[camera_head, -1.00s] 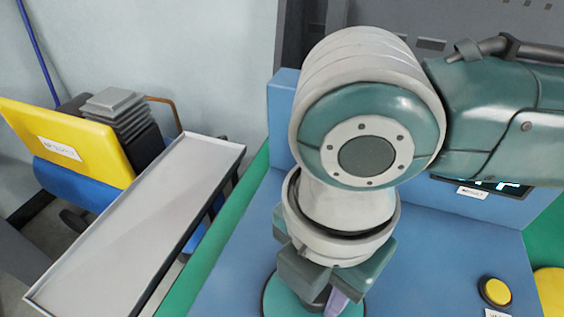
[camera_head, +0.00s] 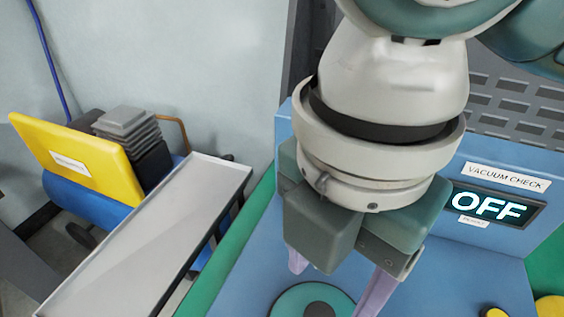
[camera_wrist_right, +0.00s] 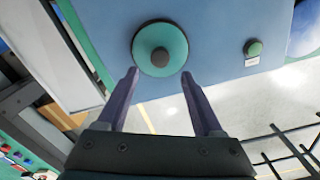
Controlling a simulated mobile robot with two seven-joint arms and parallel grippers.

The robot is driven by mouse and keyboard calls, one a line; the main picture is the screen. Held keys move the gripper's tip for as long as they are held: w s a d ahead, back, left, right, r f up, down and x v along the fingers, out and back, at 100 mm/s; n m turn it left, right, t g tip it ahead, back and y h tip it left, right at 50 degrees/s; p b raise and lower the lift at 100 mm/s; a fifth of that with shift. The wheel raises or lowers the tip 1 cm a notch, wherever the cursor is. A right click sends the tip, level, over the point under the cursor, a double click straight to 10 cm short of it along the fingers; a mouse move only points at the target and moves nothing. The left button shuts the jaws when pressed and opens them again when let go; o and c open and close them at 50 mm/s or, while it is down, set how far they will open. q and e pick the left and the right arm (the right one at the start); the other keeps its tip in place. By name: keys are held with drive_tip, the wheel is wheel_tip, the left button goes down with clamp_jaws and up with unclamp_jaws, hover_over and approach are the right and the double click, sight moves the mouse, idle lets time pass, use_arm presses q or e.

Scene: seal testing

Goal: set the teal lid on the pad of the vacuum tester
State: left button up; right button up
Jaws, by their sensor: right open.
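The teal lid (camera_head: 284,300), a round disc with a dark knob, lies flat on the blue top of the vacuum tester (camera_head: 456,273); the head view cuts off its near edge. It shows whole in the right wrist view (camera_wrist_right: 147,60), with a dark rim along part of its edge that may be the pad. The pad itself is otherwise hidden under the lid. My right gripper (camera_head: 333,286) is above the lid, its purple fingers spread and empty. In the wrist view, the fingertips (camera_wrist_right: 160,76) stand apart on either side of the lid's near edge. My left gripper is not in view.
The tester's display (camera_head: 497,206) reads OFF under a VACUUM CHECK label. A long empty tray (camera_head: 150,240) stands at left, before a yellow panel (camera_head: 75,158).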

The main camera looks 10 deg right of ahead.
drive_tip(key=s+a+r+m+t+y, duration=0.1)
drive_tip(key=s+a+r+m+y, duration=0.2)
drive_tip(key=a+m, duration=0.35)
drive_tip(key=s+d+f+m+t+h, duration=0.1)
drive_tip(key=s+d+f+m, duration=0.1)
drive_tip(key=d+m, duration=0.6)
drive_tip(key=s+d+f+m+t+h, duration=0.1)
drive_tip(key=s+d+f+m, duration=0.2)
drive_tip(key=d+m, duration=0.5)
drive_tip(key=shift+d+f+t+h, duration=0.35)
drive_tip(key=shift+d+f, duration=0.2)
drive_tip(key=shift+f, duration=0.25)
